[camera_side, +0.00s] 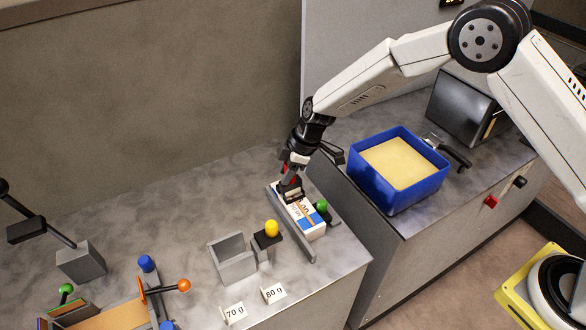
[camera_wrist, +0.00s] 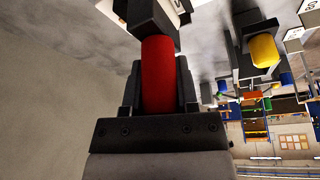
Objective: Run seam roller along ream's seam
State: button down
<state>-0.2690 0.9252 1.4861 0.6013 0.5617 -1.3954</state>
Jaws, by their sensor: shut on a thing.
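My gripper (camera_side: 291,184) points down at the far end of the white ream (camera_side: 305,218), which has blue and orange markings and lies in a grey fixture on the counter. In the wrist view my gripper (camera_wrist: 158,88) is shut on the red handle of the seam roller (camera_wrist: 157,68). The roller's dark head is beyond the handle, close to a white corner of the ream (camera_wrist: 182,6). In the side view the gripper hides most of the roller. I cannot tell whether the roller touches the ream.
A yellow knob (camera_side: 271,228) and an open grey box (camera_side: 232,258) are nearby. A blue bin (camera_side: 399,198) stands on the right counter.

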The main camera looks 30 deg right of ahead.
jog(key=shift+w+d+f, duration=0.1)
jog(key=shift+w+f, duration=0.05)
jog(key=shift+f, duration=0.05)
jog(key=shift+w, duration=1.35)
dwell(0.5)
notch_tip(320, 180, up, 7)
jog(key=shift+r, duration=0.15)
dwell(0.8)
